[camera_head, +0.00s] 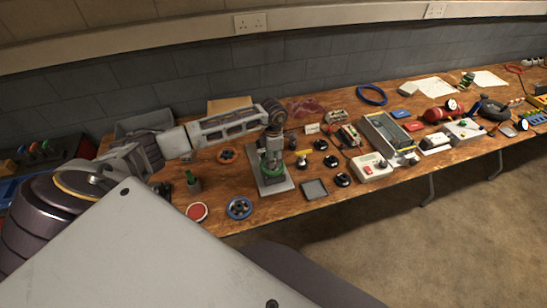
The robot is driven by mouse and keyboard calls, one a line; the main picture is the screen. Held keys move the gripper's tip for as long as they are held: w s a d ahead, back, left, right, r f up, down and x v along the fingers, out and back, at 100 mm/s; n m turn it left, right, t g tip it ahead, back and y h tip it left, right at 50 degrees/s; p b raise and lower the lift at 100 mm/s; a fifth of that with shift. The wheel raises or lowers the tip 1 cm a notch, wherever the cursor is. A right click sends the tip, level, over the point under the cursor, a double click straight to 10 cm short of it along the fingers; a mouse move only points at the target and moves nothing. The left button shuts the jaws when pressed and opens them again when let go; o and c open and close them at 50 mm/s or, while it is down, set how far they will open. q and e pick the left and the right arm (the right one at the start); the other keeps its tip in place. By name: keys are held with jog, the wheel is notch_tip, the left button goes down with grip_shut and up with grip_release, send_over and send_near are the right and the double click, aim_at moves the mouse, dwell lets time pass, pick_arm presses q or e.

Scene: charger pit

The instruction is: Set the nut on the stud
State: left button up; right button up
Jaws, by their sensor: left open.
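My left gripper (271,160) points down from the end of my left arm, over a grey plate (280,188) on the wooden bench. It is open. A green part (267,178) shows at or just below its fingertips; I cannot tell whether they touch. I cannot pick out the nut or the stud for certain; they are too small or hidden by the gripper. My right gripper is not in view.
A white control box (371,168) stands right. A wall closes the back.

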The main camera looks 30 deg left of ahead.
pick_arm(q)
jog(key=shift+r, duration=0.1)
notch_tip(320, 180, up, 12)
dwell(0.8)
